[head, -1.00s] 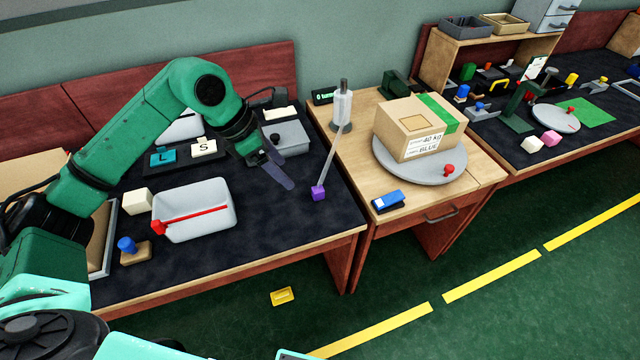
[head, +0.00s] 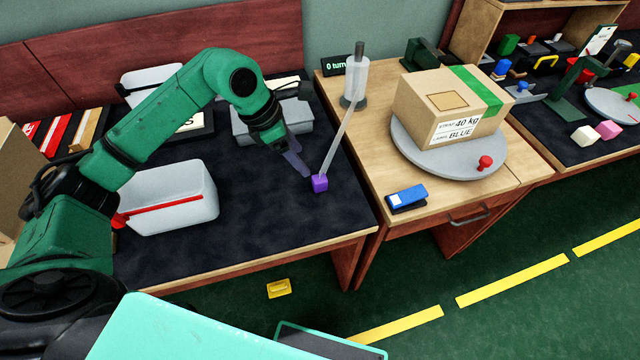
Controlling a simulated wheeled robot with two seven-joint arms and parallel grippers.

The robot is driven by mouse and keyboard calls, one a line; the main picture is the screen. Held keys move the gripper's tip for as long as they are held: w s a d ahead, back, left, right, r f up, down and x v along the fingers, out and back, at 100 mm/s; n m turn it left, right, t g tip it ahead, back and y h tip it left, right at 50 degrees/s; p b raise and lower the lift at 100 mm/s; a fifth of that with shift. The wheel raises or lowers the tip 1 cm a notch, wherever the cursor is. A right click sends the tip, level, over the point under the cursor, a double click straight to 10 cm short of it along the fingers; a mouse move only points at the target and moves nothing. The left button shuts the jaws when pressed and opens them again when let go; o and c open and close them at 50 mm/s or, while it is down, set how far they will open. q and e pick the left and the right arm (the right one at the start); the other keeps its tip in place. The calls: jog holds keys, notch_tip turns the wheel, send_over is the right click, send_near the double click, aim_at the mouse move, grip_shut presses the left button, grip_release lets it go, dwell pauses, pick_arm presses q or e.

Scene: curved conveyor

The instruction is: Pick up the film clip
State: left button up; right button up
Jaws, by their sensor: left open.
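The film clip looks to be the small purple block (head: 320,183) at the near end of a pale film strip (head: 338,138). The strip slants down from a film roll (head: 355,80) on an upright post. The block is at the right part of the dark table mat. My left gripper (head: 303,169) is open, with its grey fingers just left of and slightly behind the block. I see a small gap between them in the picture; their difference in height is hard to tell. My right gripper is not in view.
A box (head: 425,110) with a green strap sits on a round grey turntable (head: 425,160) with a red knob. A blue stapler-like item (head: 407,197) lies in front. A white case (head: 170,190) with a red strip and a grey box (head: 262,118) share the dark mat (head: 245,215).

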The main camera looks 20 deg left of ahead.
aim_at(319, 178)
pick_arm(q)
jog(key=x, duration=0.3)
jog(key=p+x, duration=0.1)
jog(key=x, duration=0.3)
jog(key=p+x, duration=0.1)
jog(key=x, duration=0.3)
jog(key=shift+d+r, duration=0.15)
jog(key=shift+d, duration=0.1)
jog(key=shift+w+f, duration=0.15)
jog(key=shift+f, duration=0.05)
grip_shut()
